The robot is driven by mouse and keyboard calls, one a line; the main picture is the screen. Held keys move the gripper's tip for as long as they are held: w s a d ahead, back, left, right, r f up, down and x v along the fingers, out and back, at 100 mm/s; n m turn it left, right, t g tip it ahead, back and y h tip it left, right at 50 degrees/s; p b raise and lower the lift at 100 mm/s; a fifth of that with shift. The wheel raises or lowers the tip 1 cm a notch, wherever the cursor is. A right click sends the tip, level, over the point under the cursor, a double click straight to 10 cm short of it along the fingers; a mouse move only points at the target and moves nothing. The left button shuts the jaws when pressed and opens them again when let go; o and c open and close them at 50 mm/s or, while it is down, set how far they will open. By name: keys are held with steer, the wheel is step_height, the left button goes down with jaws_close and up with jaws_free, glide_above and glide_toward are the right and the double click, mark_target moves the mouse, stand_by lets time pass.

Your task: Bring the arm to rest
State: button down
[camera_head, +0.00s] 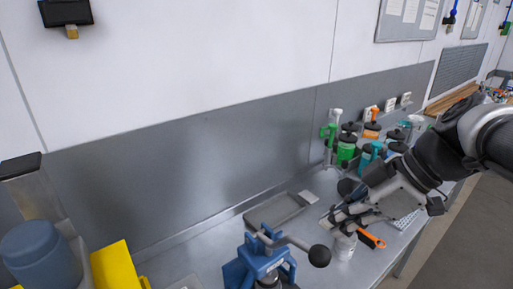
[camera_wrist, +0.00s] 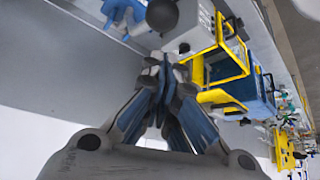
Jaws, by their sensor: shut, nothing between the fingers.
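My gripper (camera_head: 334,220) hangs over the right part of the grey bench, at the end of my arm, which reaches in from the right edge of the head view. In the wrist view the fingers of my gripper (camera_wrist: 165,68) are drawn together with nothing held between them. In the head view the fingertips are close to a white cup (camera_head: 343,247) and appear above it; I cannot tell whether they touch.
A blue vice (camera_head: 262,262) with a black-knobbed lever stands at the front. A grey tray (camera_head: 280,208) lies behind it. An orange-handled tool (camera_head: 372,239) lies beside the cup. A yellow-framed machine (camera_wrist: 228,68) shows in the wrist view.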

steer(key=shift+r, duration=0.2)
steer(key=s+f+m+h+b, duration=0.2)
steer(key=s+f+m+b, duration=0.2)
steer(key=f, duration=0.4)
steer(key=s+a+f+m+t+h+b, duration=0.1)
steer(key=s+f+m+b, duration=0.3)
steer(key=f, duration=0.4)
steer(key=s+f+m+t+h+b, duration=0.1)
steer(key=s+f+m+h+b, duration=0.2)
steer(key=s+f+m+b, duration=0.2)
step_height(320, 180, down, 3)
steer(key=shift+s+a+b, duration=0.2)
steer(key=shift+b, duration=0.9)
